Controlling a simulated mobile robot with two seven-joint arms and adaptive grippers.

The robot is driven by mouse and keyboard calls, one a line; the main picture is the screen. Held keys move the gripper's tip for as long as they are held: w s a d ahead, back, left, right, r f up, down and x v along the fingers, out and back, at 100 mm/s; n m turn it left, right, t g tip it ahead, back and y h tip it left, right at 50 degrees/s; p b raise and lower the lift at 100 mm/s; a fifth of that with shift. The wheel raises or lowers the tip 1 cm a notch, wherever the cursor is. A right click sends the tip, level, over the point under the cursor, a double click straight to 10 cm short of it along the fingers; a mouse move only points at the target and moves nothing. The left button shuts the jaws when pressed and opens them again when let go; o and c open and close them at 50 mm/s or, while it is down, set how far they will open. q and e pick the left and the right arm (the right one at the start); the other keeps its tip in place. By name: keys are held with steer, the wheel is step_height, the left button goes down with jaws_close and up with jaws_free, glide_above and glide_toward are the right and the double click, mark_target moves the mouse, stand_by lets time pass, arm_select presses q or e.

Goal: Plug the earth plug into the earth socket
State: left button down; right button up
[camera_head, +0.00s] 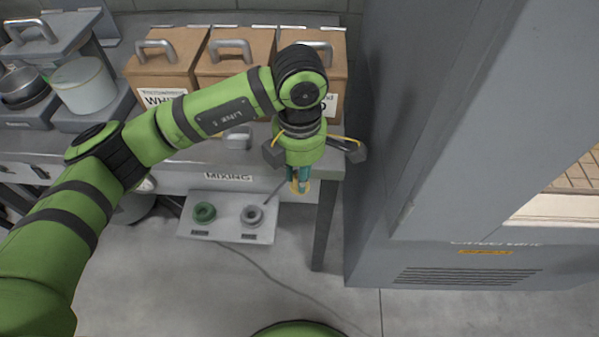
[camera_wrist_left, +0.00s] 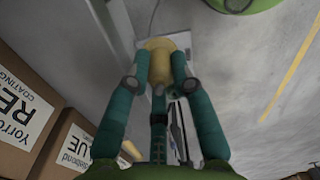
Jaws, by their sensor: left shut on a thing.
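My left gripper (camera_head: 299,184) points down at the front edge of the bench. In the left wrist view its teal fingers (camera_wrist_left: 160,84) are shut on a yellow, rounded plug (camera_wrist_left: 159,62); the plug also shows as a small yellow tip in the head view (camera_head: 301,187). A pale socket panel (camera_head: 229,236) hangs below the bench front, to the left of the gripper. It bears a green round socket (camera_head: 204,212) on the left and a grey round socket (camera_head: 252,215) on the right. Their labels are too small to read. The plug is apart from both sockets. My right gripper is out of view.
Several brown boxes (camera_head: 163,76) stand on the bench, with a pale pot (camera_head: 83,84) at the left. A bench leg (camera_head: 325,226) stands right of the panel. A tall grey cabinet (camera_head: 405,235) blocks the right. A thin cable (camera_head: 258,268) lies on the floor.

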arm_select(q)
steer(key=shift+r+p, duration=0.45)
steer(key=shift+r, duration=0.65)
